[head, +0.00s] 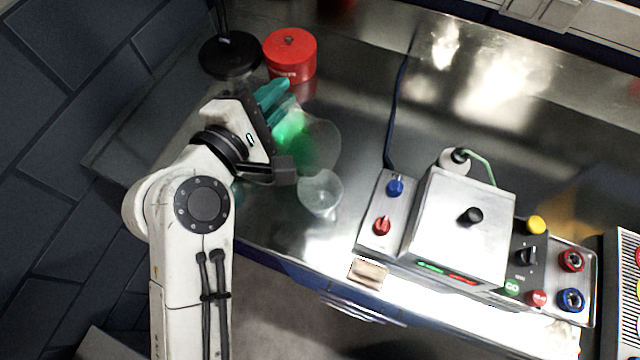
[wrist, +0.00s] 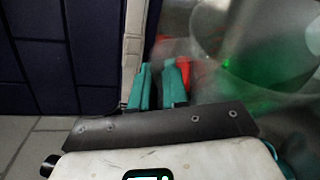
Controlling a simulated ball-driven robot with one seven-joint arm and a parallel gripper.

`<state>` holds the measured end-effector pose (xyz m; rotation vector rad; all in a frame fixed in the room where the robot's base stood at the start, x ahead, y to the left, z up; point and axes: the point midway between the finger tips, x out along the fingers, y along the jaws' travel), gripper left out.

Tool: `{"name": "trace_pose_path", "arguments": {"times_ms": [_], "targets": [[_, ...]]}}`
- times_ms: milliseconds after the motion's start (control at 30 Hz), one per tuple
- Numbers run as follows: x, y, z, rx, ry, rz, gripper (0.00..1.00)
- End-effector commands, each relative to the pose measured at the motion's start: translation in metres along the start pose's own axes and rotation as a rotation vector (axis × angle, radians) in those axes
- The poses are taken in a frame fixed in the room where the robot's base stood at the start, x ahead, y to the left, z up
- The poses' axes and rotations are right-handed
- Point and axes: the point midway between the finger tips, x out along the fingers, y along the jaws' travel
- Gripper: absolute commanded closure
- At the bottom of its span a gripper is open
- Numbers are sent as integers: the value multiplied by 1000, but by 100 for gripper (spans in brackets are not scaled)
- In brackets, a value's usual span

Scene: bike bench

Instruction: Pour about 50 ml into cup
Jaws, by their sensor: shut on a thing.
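My gripper (head: 273,98) has teal fingers and is shut on a clear jug (head: 325,140) with green liquid in it, in the left middle of the head view. The jug looks tilted, but its exact lean is hard to tell. In the wrist view the fingers (wrist: 160,86) are close together, and the clear jug (wrist: 285,70) with a green glow fills the upper right. What the fingers grip is mostly hidden. A clear cup (head: 320,196) stands on the bench just below the jug in the head view. I see no green in the cup.
A red lidded canister (head: 290,58) and a black round base (head: 230,58) stand behind my gripper. A metal control box (head: 460,225) with knobs stands right of the cup. The steel bench (head: 350,60) is bare behind. Its front edge runs close below the cup.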

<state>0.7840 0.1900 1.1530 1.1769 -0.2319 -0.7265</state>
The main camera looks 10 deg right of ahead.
Motion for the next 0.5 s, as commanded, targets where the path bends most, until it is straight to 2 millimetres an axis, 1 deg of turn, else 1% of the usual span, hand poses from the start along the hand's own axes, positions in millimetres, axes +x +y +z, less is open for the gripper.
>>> {"name": "trace_pose_path", "arguments": {"times_ms": [500], "targets": [[-6, 4, 13, 97, 4, 42, 100]]}}
